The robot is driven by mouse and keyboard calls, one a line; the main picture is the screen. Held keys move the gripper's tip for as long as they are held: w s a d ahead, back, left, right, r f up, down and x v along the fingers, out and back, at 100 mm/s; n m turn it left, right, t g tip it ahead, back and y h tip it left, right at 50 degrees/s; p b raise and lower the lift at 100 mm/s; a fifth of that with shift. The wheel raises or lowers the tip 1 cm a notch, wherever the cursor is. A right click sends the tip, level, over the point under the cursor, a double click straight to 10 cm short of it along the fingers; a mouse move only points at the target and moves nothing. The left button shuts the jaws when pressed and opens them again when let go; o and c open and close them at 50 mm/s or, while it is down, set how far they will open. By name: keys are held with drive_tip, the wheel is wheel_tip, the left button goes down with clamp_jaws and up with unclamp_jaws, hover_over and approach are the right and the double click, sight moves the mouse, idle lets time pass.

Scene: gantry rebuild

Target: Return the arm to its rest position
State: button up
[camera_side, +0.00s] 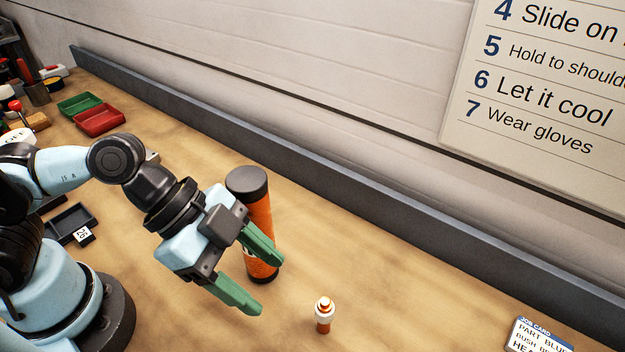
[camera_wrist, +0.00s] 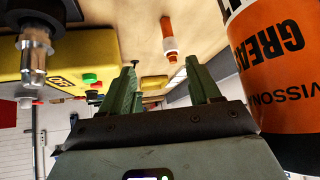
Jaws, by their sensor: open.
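My gripper (camera_side: 264,284) is at mid-bench in the side view, its two green fingers spread apart with nothing between them. It points down and to the right, above the wooden bench (camera_side: 400,300). In the wrist view, the open fingers (camera_wrist: 163,82) also show empty. An orange grease tube (camera_side: 262,222) with a black cap stands upright right behind the gripper, partly hidden by one finger. I cannot tell whether they touch. In the wrist view the grease tube (camera_wrist: 275,60) is close at the right.
A small orange and white part (camera_side: 323,312) stands just right of the fingers. A dark tray (camera_side: 72,222), a red bin (camera_side: 99,120) and a green bin (camera_side: 79,104) are at the left. A yellow button box (camera_wrist: 90,60) shows in the wrist view. A job card (camera_side: 540,338) lies at the right.

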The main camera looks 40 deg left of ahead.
drive_tip(key=s+a+f+m+g+y, duration=0.2)
drive_tip(key=s+a+m+y, duration=0.15)
drive_tip(key=a, duration=0.35)
drive_tip(key=w+a+r+n+t+y, duration=0.2)
drive_tip(key=w+a+n, duration=0.4)
drive_tip(key=n, duration=0.3)
drive_tip(key=w+a+r+n+t+y, duration=0.2)
drive_tip(key=w+a+r+n+t, duration=0.1)
drive_tip(key=w+a+n, duration=0.4)
drive_tip(key=shift+w+a+n+t, duration=0.3)
drive_tip(key=shift+n+t, duration=0.2)
drive_tip(key=shift+n, duration=0.35)
